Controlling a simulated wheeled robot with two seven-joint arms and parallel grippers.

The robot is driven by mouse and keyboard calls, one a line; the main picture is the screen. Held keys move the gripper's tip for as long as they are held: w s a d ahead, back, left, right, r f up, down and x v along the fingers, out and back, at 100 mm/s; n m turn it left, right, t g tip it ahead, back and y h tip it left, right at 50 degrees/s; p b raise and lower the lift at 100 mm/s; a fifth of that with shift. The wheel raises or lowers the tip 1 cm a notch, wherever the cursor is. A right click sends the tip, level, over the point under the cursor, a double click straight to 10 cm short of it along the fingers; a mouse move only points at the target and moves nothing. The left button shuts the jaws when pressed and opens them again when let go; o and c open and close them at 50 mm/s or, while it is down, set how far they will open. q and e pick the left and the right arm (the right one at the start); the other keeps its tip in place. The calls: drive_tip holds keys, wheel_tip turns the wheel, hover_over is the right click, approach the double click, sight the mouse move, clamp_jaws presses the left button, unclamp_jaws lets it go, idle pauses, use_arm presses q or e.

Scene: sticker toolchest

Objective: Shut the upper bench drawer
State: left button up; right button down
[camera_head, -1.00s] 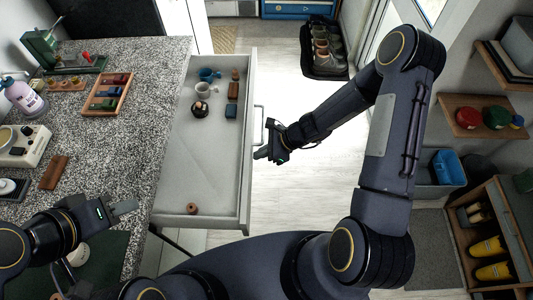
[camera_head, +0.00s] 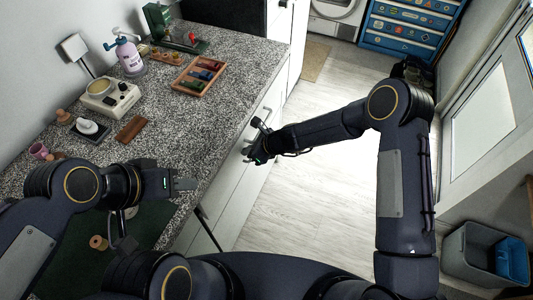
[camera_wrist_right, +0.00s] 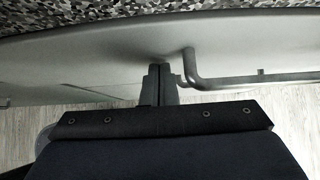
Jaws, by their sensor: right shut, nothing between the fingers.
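The upper bench drawer shows only its white front (camera_head: 276,93), which sits in under the speckled bench top; no open interior is visible. In the right wrist view the drawer front (camera_wrist_right: 90,58) fills the width below the bench top edge, with its bar handle (camera_wrist_right: 240,79) to the right of the fingers. My right gripper (camera_head: 250,148) is shut and empty, with its fingertips (camera_wrist_right: 161,72) at the drawer front beside the handle's end; whether they touch it I cannot tell. My left gripper (camera_head: 186,184) is over the bench's near edge; its jaw opening is unclear.
The speckled bench top (camera_head: 225,85) carries a wooden tray (camera_head: 199,74), a pump bottle (camera_head: 129,58), a white device (camera_head: 110,97) and a brown block (camera_head: 131,129). A grey bin (camera_head: 470,255) stands at the lower right. The pale floor (camera_head: 310,205) is clear beside the bench.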

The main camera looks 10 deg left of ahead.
sight(240, 147)
drive_tip(key=a, duration=0.2)
drive_tip(key=shift+w+a+p, duration=0.3)
drive_tip(key=shift+w+p, duration=0.05)
drive_tip(key=shift+w, duration=0.05)
use_arm(q)
drive_tip(key=shift+s+d+r, duration=0.1)
drive_tip(key=shift+d+r, duration=0.05)
drive_tip(key=shift+r, duration=0.5)
use_arm(e)
drive_tip(key=shift+a, duration=0.1)
drive_tip(key=shift+a+r, duration=0.1)
drive_tip(key=shift+r, duration=0.05)
